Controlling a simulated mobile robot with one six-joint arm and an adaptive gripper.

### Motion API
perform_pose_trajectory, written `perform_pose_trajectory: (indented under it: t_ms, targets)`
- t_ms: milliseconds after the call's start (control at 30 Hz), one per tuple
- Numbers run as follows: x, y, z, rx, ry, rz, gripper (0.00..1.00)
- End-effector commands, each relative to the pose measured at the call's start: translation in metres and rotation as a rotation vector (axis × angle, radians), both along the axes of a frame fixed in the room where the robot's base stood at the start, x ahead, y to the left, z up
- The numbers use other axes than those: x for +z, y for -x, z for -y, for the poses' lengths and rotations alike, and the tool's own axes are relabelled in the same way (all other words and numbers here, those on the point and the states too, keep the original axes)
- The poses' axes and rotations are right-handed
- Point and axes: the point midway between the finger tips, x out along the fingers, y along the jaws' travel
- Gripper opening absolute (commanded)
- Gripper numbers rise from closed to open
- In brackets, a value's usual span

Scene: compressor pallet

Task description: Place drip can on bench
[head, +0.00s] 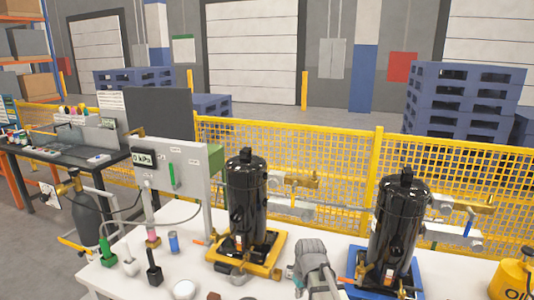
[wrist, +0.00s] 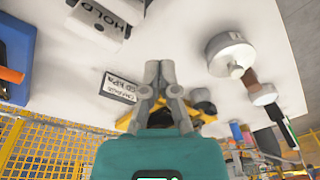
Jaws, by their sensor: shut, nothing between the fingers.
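My gripper (wrist: 160,68) is shut and empty, its grey fingertips together above the white bench (wrist: 185,25). In the head view my arm reaches in between the two black compressors, and the fingertips are not clear there. I cannot tell for sure which object is the drip can. A small blue can (head: 174,242) stands upright on the bench (head: 210,284), left of the yellow-based compressor. A round pale container (wrist: 228,52) with a knob-like end is right of my fingers in the wrist view, apart from them. A yellow can marked OIL (head: 512,276) is at the lower right.
One black compressor (head: 246,200) stands on a yellow base (head: 272,245), another (head: 397,230) on a blue base (head: 413,275). A gauge panel (head: 182,178) and small bottles crowd the left. A KPA card (wrist: 120,87) and a HOLD block (wrist: 98,20) lie near my fingers.

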Motion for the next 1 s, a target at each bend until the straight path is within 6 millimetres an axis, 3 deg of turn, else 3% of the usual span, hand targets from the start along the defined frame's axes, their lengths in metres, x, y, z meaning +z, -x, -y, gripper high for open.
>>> perform_pose_trajectory:
  t_ms: [33, 100, 300, 467, 1000]
  targets:
    - [0.013, 0.027, 0.015, -0.071, 0.011, -0.017, 0.00]
    - [0.020, 0.050, 0.031, -0.168, 0.029, -0.041, 0.00]
    - [0.032, 0.094, 0.059, -0.365, 0.065, -0.083, 0.00]
    - [0.033, 0.104, 0.068, -0.422, 0.077, -0.093, 0.00]
    - [0.033, 0.103, 0.067, -0.423, 0.077, -0.094, 0.00]
